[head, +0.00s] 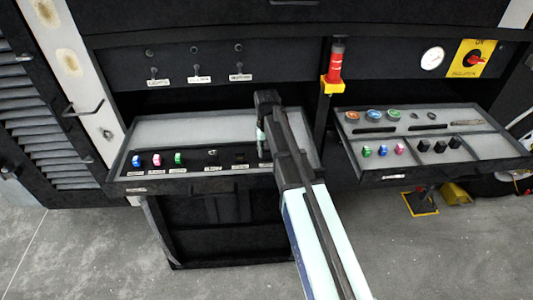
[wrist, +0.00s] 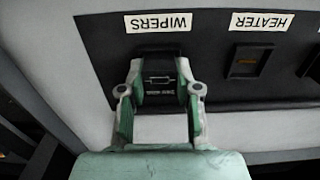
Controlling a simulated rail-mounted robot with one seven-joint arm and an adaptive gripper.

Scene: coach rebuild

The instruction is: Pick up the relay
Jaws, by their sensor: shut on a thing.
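In the wrist view the relay (wrist: 160,90) is a small black block with pale markings, at the place labelled WIPERS on a black strip. My gripper (wrist: 159,72) has its green-padded fingers on both sides of it and is shut on it. I cannot tell whether the relay sits fully in its socket. In the head view my gripper (head: 262,145) reaches down at the right end of the left drawer's strip (head: 195,161). The relay is hidden there behind the gripper and arm.
In the wrist view an empty-looking HEATER socket (wrist: 250,62) is beside WIPERS. The left drawer (head: 190,128) holds several coloured pieces. The right drawer (head: 480,148) holds round coloured pieces, small coloured pieces and black blocks (head: 440,146).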

